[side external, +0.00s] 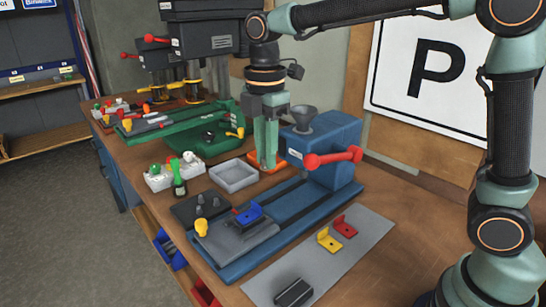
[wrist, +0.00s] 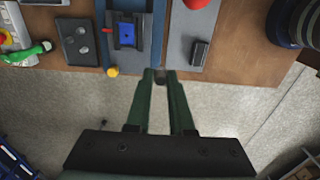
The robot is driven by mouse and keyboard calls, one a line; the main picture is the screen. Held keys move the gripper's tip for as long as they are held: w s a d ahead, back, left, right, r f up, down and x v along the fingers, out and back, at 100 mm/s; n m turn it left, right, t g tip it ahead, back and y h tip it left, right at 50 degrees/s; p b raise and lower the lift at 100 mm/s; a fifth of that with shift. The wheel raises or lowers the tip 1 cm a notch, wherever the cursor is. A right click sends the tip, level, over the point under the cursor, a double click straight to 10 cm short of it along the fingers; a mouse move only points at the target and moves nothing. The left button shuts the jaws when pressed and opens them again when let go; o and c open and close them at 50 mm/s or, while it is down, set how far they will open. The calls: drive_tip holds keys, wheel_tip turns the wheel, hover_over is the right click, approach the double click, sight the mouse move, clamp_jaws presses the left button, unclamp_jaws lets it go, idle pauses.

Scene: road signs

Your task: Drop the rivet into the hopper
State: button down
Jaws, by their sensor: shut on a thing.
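My gripper (side external: 266,163) points down in the side external view, left of the grey funnel-shaped hopper (side external: 303,118) on top of the blue machine. In the wrist view my gripper (wrist: 160,74) has its green fingers close together, shut on a small dark piece, seemingly the rivet (wrist: 160,79), at the fingertips. I cannot make out the rivet in the side external view. The fingertips are lower in that picture than the hopper's rim and apart from it. The hopper is not visible in the wrist view.
The blue machine (side external: 330,138) has a red lever (side external: 333,157) sticking out. A grey tray (side external: 234,175), a dark block with pegs (side external: 200,207) and a blue bracket (side external: 249,213) stand nearby. Yellow (side external: 329,240) and red (side external: 344,226) brackets lie on a grey strip.

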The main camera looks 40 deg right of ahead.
drive_tip(key=w+d+r, duration=0.3)
drive_tip(key=d+r, duration=0.1)
drive_tip(key=d, duration=0.3)
drive_tip(key=w+d+r, duration=0.3)
drive_tip(key=d, duration=0.4)
drive_tip(key=w+d+r, duration=0.3)
drive_tip(key=d+r, duration=0.1)
drive_tip(key=d, duration=0.4)
drive_tip(key=shift+s+a+f, duration=0.1)
drive_tip(key=shift+a+f, duration=0.05)
drive_tip(key=shift+f, duration=1.4)
drive_tip(key=shift+s+a+f, duration=0.1)
drive_tip(key=shift+f, duration=1.45)
drive_tip(key=c, duration=0.7)
unclamp_jaws()
drive_tip(key=shift+r, duration=3.7)
